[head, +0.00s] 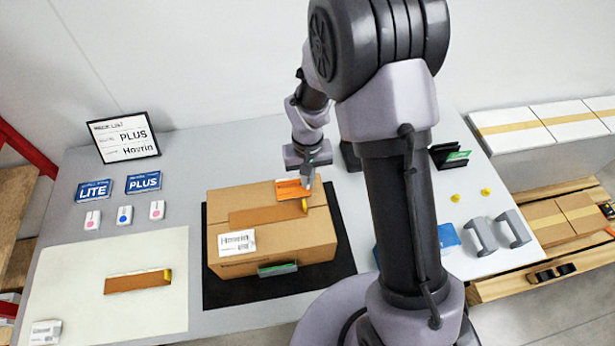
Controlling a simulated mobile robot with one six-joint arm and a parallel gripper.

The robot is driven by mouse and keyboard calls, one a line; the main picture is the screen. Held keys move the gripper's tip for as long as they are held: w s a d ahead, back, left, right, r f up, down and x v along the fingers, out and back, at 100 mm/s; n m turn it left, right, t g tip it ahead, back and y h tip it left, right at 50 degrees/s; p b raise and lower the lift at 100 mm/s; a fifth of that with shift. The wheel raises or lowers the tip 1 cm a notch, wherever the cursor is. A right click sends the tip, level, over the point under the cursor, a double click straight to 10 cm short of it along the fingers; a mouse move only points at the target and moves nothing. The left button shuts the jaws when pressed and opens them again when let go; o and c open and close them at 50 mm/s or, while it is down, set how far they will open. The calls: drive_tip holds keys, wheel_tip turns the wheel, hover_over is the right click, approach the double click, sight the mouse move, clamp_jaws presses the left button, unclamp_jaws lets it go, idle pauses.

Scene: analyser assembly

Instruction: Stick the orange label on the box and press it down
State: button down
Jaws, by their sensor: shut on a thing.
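The cardboard box (290,248) sits on a black mat (345,262) near the middle of the table. The orange label (290,188) is at the back right part of the box top. My gripper (307,180) points down at the label's right end and is shut on it. I cannot tell whether the label lies flat on the box or is held just above it. A white label reading Hovrin (237,242) is on the box's front left edge. A brown strip with a yellow end (262,215) lies across the box top.
A grey-green part (277,268) is at the box's front. Left are a pale mat (80,255) with another brown strip (137,282), blue LITE (94,190) and PLUS (143,182) cards, and a framed sign (124,137). Grey handles (482,236) lie right. My arm hides some table.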

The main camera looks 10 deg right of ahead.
drive_tip(key=shift+f, duration=0.2)
idle(0.4)
drive_tip(key=c, duration=1.5)
unclamp_jaws()
wheel_tip(320, 180, up, 7)
drive_tip(key=p, duration=0.4)
drive_tip(key=shift+r+p, duration=0.1)
drive_tip(key=shift+p, duration=0.2)
drive_tip(key=shift+c, duration=0.3)
